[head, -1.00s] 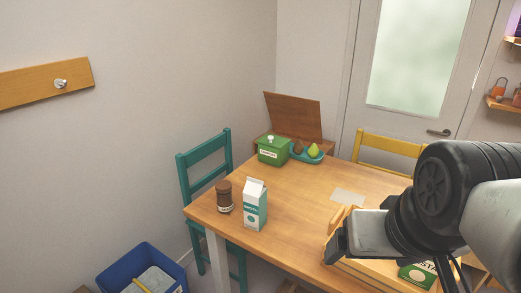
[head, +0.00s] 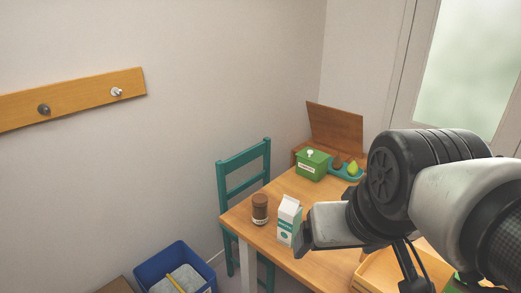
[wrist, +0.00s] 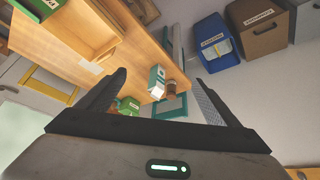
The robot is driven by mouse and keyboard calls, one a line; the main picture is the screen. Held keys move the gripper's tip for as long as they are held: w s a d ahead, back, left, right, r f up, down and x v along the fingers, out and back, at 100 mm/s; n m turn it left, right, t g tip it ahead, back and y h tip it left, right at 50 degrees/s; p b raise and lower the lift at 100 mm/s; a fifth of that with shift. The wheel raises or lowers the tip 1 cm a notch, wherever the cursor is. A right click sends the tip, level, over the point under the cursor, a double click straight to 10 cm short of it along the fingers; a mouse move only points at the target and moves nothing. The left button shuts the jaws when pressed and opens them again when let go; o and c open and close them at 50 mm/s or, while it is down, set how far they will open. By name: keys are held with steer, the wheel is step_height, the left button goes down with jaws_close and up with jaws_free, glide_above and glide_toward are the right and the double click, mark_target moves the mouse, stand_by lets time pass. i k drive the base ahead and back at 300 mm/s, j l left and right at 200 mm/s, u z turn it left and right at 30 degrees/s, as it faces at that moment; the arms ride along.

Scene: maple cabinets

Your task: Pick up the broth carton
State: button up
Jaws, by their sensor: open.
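The broth carton (head: 287,224) is white and teal with a gabled top. It stands upright near the left end of the wooden table (head: 295,188). It also shows in the wrist view (wrist: 157,78), between the two fingers in the picture and well beyond them. My gripper (wrist: 160,80) is open and empty, its fingers wide apart. In the head view, my wrist overlaps the picture just right of the carton; the fingertips cannot be made out clearly there.
A brown jar (head: 260,209) stands just left of the carton. A green box (head: 312,165) and a teal tray with fruit (head: 345,172) sit farther back. A wooden tray (head: 375,272) is on the right. A teal chair (head: 244,160) and blue bin (head: 176,268) stand left.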

mark_target(290, 211)
steer(key=i+j+z, duration=0.25)
steer(key=j+z, duration=0.2)
steer(key=j, duration=0.15)
steer(key=i+j+z, duration=0.25)
steer(key=j+z, duration=0.2)
steer(key=j, duration=0.2)
